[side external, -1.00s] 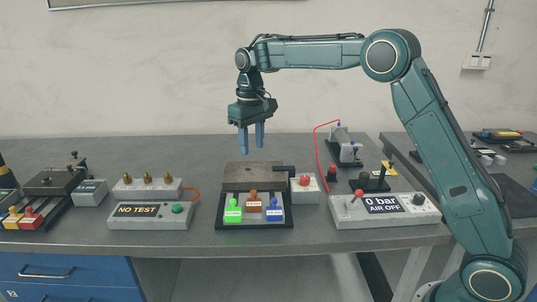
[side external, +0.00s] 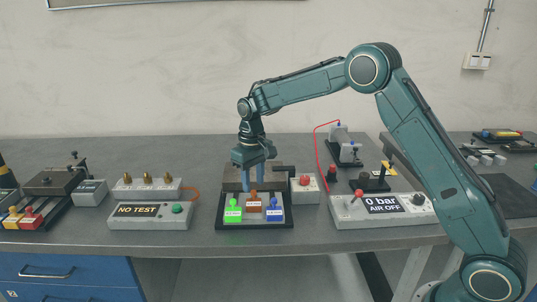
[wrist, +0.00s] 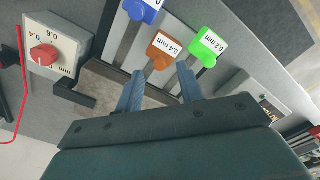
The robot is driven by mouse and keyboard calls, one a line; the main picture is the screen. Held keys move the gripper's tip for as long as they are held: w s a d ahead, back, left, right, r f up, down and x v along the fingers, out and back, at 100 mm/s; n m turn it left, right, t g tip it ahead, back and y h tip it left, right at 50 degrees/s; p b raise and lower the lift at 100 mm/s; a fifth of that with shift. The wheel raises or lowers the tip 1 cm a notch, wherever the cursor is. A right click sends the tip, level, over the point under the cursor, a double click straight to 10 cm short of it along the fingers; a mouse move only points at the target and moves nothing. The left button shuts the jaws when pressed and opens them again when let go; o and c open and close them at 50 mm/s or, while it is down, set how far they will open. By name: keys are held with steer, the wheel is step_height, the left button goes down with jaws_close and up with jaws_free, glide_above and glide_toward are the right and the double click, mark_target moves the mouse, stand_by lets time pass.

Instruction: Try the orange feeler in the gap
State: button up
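The orange feeler (side external: 254,206) stands between the green feeler (side external: 233,210) and the blue feeler (side external: 274,210) in a dark tray (side external: 255,225). In the wrist view the orange handle (wrist: 164,48) carries a 0.4 mm label, and the green handle (wrist: 205,43) reads 0.2 mm. My gripper (side external: 254,188) is low, just behind the orange feeler. Its blue fingers are apart and empty, and the orange handle lies ahead of the space between them (wrist: 160,72). A brown metal block (side external: 231,176) is partly hidden behind my gripper. I cannot make out the gap.
A small box with a red knob (side external: 305,182) stands right of the block. A panel reading 0 bar, AIR OFF (side external: 345,215) is further right, with a red hose behind it. A NO TEST box (side external: 150,222) is on the left. Bare bench lies between these.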

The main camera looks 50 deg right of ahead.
steer(key=shift+f, duration=1.25)
jaws_close()
steer(key=shift+s+a, duration=1.6)
steer(key=shift+a, duration=0.05)
steer(key=shift+c, duration=0.9)
jaws_free()
steer(key=shift+a, duration=0.1)
steer(key=shift+o, duration=0.9)
